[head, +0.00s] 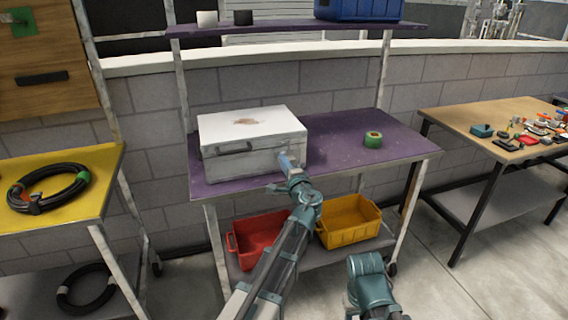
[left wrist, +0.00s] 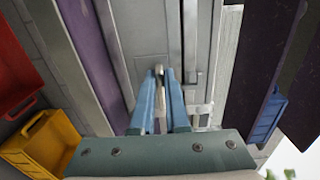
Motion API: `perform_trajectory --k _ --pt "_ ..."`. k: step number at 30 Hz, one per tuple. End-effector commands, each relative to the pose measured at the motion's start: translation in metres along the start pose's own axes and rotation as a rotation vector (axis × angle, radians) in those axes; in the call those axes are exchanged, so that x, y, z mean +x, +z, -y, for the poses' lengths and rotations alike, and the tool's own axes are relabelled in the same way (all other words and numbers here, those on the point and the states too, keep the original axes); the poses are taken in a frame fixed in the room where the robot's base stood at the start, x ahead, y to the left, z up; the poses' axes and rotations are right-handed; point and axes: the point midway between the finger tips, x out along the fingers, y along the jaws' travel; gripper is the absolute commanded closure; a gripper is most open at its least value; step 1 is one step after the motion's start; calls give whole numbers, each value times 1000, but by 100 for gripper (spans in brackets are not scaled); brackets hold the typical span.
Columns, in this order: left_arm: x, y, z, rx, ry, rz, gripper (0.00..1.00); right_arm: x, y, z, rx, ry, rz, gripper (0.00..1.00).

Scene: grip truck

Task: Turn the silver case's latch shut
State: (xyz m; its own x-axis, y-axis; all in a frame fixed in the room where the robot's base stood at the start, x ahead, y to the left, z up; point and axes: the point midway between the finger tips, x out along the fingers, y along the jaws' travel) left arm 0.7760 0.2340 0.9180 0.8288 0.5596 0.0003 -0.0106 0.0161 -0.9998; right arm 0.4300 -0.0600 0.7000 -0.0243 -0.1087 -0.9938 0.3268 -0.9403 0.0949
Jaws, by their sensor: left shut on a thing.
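My left gripper (head: 287,163) is at the right part of the case's front. In the left wrist view the case's front (left wrist: 147,40) fills the middle, turned on its side. There the two blue fingers of my left gripper (left wrist: 160,76) are closed on the small latch (left wrist: 158,70). The fingers hide most of the latch, so its exact angle cannot be told. My right arm shows only in part at the lower right, without its gripper.
A roll of green tape (head: 373,139) lies right of the case on the purple shelf (head: 405,150). A red bin (head: 258,238) and a yellow bin (head: 349,221) stand on the lower shelf. The upper shelf (head: 290,29) overhangs the case. A table (head: 450,118) with small parts stands right.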

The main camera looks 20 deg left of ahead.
Motion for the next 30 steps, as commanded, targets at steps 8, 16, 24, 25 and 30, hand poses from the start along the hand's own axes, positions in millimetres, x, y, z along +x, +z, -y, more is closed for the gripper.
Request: perform_trajectory --k 8,16,24,25,30 --pt "-1 1 -1 -37 2 1 100 1 0 0 0 0 0 50" --pt "-1 1 -2 -39 3 1 100 1 0 0 0 0 0 50" --pt "-1 1 -1 -37 2 1 57 1 0 0 0 0 0 50" --pt "-1 0 -1 -37 2 1 57 1 0 0 0 0 0 50" --pt "0 0 -1 -35 1 0 57 1 0 0 0 0 0 50"
